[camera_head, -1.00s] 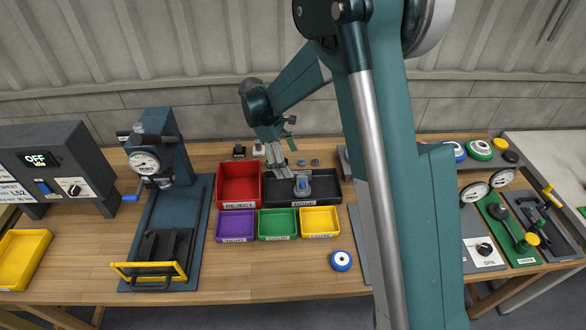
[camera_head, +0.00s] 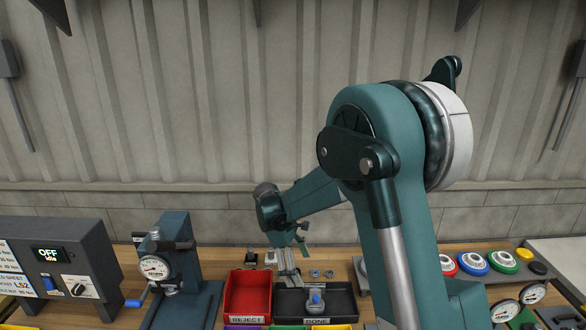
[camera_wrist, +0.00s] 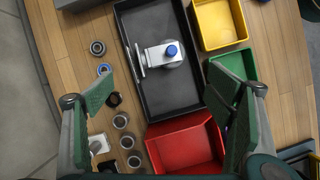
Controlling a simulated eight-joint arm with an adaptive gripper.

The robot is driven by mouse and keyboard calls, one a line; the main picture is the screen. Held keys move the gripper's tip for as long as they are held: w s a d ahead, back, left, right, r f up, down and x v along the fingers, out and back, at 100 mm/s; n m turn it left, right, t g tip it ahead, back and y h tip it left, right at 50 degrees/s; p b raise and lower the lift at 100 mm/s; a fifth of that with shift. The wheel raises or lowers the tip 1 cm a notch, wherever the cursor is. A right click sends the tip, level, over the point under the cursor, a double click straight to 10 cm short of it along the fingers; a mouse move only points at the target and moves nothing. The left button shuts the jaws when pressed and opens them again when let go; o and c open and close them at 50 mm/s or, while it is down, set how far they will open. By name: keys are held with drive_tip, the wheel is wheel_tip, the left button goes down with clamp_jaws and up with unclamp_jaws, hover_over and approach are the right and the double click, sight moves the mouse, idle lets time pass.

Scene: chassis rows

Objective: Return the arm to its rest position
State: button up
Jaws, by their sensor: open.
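My gripper (camera_head: 288,266) hangs from my arm over the back of the bench, by the red REJECT bin (camera_head: 246,298) and the black DONE tray (camera_head: 345,300). In the wrist view my gripper (camera_wrist: 172,85) has its two green-padded fingers spread wide, with nothing between the pads. A pale metal part with a blue knob (camera_wrist: 172,50) lies in the DONE tray, apart from the fingers. The red bin also shows in the wrist view (camera_wrist: 185,148), below the tray. My arm is bent, its upper part tall on the right in the head view.
A dark press with a dial (camera_head: 172,262) and a control box reading OFF (camera_head: 62,262) stand left. Coloured round parts (camera_head: 473,263) stand right. Yellow (camera_wrist: 220,22) and green (camera_wrist: 240,65) bins sit beside the tray. Several small rings (camera_wrist: 122,121) lie near the fingers.

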drive_tip(key=s+d+r+m+t+y, duration=0.1)
drive_tip(key=s+d+r+m+t, duration=0.15)
drive_tip(key=s+d+r, duration=0.45)
drive_tip(key=s+d+r+m+t+y, duration=0.15)
drive_tip(key=s+d+r+m, duration=0.3)
drive_tip(key=s+r, duration=0.45)
drive_tip(key=s+d+r+m+t+y, duration=0.1)
drive_tip(key=s+d+m+t, duration=0.1)
drive_tip(key=s, duration=0.7)
drive_tip(key=s+d+m+t, duration=0.2)
drive_tip(key=s+d+m, duration=0.3)
drive_tip(key=s, duration=0.5)
drive_tip(key=shift+d+r+y+b, duration=0.2)
drive_tip(key=shift+r+y+b, duration=0.15)
idle(1.1)
